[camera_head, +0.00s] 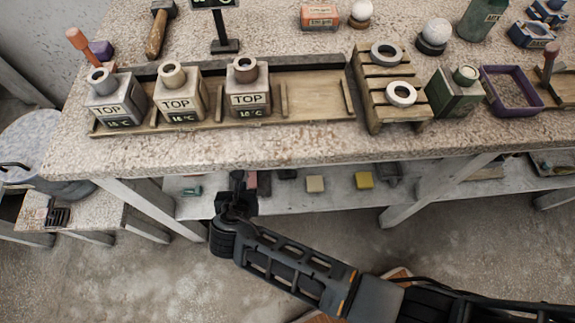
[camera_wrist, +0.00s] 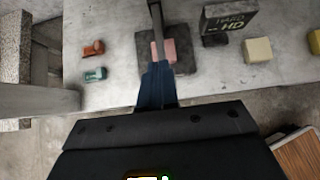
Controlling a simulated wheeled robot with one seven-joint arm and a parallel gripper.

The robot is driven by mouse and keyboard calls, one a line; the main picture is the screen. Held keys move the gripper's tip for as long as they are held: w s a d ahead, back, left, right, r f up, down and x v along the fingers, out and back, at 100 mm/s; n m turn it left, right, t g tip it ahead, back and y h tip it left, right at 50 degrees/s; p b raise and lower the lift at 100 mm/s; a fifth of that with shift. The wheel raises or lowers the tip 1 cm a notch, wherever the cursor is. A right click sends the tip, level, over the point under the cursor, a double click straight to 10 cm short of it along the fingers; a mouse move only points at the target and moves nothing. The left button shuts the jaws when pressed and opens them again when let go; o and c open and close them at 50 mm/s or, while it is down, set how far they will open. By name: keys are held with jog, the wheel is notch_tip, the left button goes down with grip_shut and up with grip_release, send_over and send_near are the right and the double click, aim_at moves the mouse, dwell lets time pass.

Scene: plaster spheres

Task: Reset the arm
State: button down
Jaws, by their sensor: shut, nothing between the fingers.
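My gripper (camera_head: 238,180) is at the end of my dark arm, in front of the table's front edge and above the lower shelf. In the wrist view my gripper (camera_wrist: 157,40) shows as narrow fingers close together, shut and empty. Behind it in that view a pink block (camera_wrist: 166,50) rests on a dark square pad (camera_wrist: 188,48) on the shelf. My arm reaches in from the lower right of the head view.
The table (camera_head: 300,145) carries a wooden tray (camera_head: 315,98) with several bottles labelled TOP, a slatted crate (camera_head: 383,75) with two rings, and a green bottle (camera_head: 455,92). The lower shelf (camera_wrist: 115,60) holds small blocks, including a yellow one (camera_head: 364,180). Open floor lies in front.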

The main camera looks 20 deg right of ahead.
jog(key=shift+d, duration=0.1)
dwell(0.4)
jog(key=shift+s+d+f, duration=0.15)
jog(key=shift+s+d, duration=0.05)
jog(key=s+d+r+m+y, duration=0.2)
jog(key=s+d+m, duration=0.45)
jog(key=s, duration=0.35)
jog(key=s+d+r+m+y, duration=0.1)
jog(key=s+d+m+y, duration=0.1)
jog(key=s+d+m, duration=0.5)
jog(key=s+d+r+m+t, duration=0.2)
jog(key=s+r+m, duration=0.3)
jog(key=r, duration=0.4)
jog(key=s+d+r+m+t, duration=0.2)
jog(key=s+r+m, duration=0.3)
jog(key=r, duration=0.5)
jog(key=s+d+r+m+t, duration=0.1)
jog(key=s+r+m+t, duration=0.1)
jog(key=s+r+m, duration=0.3)
notch_tip(320, 180, up, 5)
jog(key=m, duration=0.3)
jog(key=shift+s+d+r+h, duration=0.15)
jog(key=shift+s+d+h, duration=0.25)
